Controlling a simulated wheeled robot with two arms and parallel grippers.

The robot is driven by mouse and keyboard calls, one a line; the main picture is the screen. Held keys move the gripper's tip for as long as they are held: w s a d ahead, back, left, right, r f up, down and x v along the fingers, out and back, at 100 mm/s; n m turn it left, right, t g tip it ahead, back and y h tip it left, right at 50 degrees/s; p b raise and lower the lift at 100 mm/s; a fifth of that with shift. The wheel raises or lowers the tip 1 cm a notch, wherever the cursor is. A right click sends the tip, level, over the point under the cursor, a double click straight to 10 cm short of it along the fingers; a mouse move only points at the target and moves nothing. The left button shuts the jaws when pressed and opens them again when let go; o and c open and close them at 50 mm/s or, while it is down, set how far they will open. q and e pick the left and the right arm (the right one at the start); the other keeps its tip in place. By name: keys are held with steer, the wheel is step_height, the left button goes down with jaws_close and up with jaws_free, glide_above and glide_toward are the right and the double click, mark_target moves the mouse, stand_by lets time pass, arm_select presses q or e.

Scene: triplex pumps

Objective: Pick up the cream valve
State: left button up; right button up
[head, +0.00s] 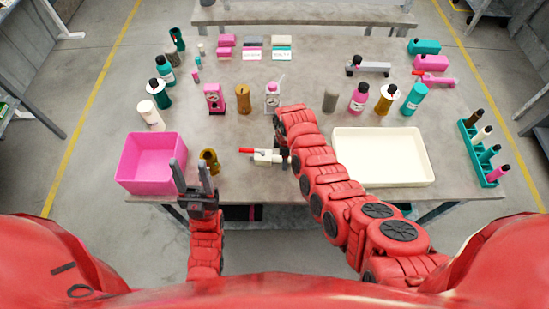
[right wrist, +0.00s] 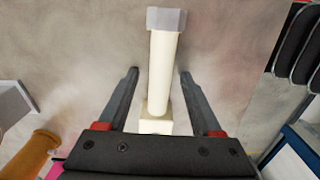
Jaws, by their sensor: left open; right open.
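The cream valve (head: 264,157), with a red lever on its left, lies near the middle front of the table. In the right wrist view its cream pipe (right wrist: 163,70) runs up between the fingers, with a grey end at the top and a cream block lower down. My right gripper (right wrist: 158,76) is open, one finger on each side of the pipe, with visible gaps. I cannot tell its height above the table. The red lever does not show in the wrist view. My left gripper (head: 194,170) is open and empty at the front edge, beside the mustard fitting (head: 209,161).
A pink bin (head: 127,170) stands at the front left and a cream tray (head: 429,170) at the front right. A green rack (head: 470,153) is at the right edge.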

steer(key=shift+c, duration=0.3)
jaws_close()
stand_by(1.1)
